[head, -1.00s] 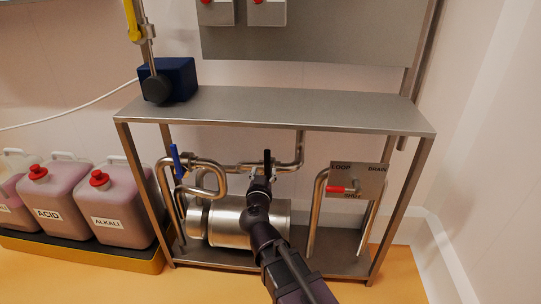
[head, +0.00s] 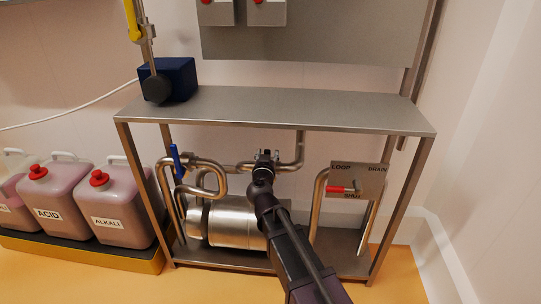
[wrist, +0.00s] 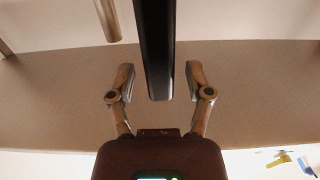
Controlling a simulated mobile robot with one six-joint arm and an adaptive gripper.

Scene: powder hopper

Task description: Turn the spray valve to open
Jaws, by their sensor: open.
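My gripper (head: 267,156) is under the steel shelf, in front of the pipework. In the wrist view my gripper (wrist: 160,82) is open, with one finger on each side of a black bar-shaped handle (wrist: 158,45). A gap shows between the bar and each finger, so it is not gripped. In the head view my gripper hides most of this handle. No label naming the spray valve is legible. A blue valve handle (head: 176,161) stands upright on the left pipes, and a red handle (head: 342,189) lies on a plate marked LOOP, DRAIN and SHUT.
The steel shelf (head: 270,104) roofs the work space, with frame legs at both sides. A steel cylinder (head: 230,222) lies below my gripper. A dark blue box (head: 175,78) sits on the shelf. Acid and alkali canisters (head: 122,210) stand at left. A yellow handle (head: 131,18) is upper left.

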